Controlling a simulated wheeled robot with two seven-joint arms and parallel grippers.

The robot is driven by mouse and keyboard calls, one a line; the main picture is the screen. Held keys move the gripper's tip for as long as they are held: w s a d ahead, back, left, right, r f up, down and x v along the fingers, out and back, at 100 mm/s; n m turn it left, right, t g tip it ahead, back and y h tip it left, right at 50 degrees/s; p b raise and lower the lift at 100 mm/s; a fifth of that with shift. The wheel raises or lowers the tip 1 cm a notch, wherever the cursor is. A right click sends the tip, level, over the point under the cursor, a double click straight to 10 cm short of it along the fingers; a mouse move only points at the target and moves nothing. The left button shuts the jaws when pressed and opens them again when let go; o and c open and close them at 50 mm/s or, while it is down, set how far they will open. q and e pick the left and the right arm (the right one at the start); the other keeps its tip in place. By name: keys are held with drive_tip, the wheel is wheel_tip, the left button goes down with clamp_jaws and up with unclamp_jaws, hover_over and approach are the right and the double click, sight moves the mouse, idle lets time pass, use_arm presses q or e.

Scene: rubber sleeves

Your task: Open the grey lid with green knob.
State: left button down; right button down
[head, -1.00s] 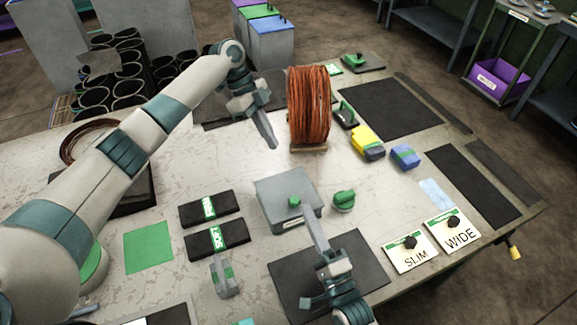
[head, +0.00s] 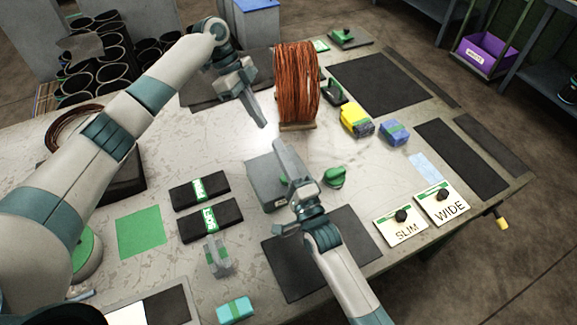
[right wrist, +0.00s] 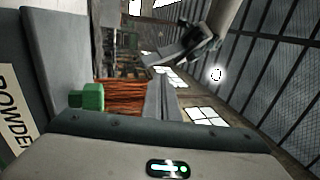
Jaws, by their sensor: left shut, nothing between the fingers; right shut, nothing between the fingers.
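The grey lid (head: 259,170) sits on a grey box left of centre on the table, and it looks closed. In the head view my right gripper (head: 279,147) is shut and empty, reaching across the lid and mostly hiding its green knob. In the right wrist view the green knob (right wrist: 88,97) stands on the grey lid (right wrist: 52,50), beside my gripper and apart from it. The box side reads POWDER (right wrist: 15,118). My left gripper (head: 262,122) is shut and empty, behind the box and left of the copper spool.
A copper wire spool (head: 297,85) stands behind the box. A separate green-knobbed piece (head: 334,177) lies right of it. Black labelled blocks (head: 211,220) lie left. SLIM (head: 402,228) and WIDE (head: 443,205) plates lie front right. A dark mat (head: 310,275) lies in front.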

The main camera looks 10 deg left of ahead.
idle(0.4)
idle(1.4)
use_arm(q)
drive_tip(key=c, duration=1.5)
unclamp_jaws()
drive_tip(key=v, duration=1.2)
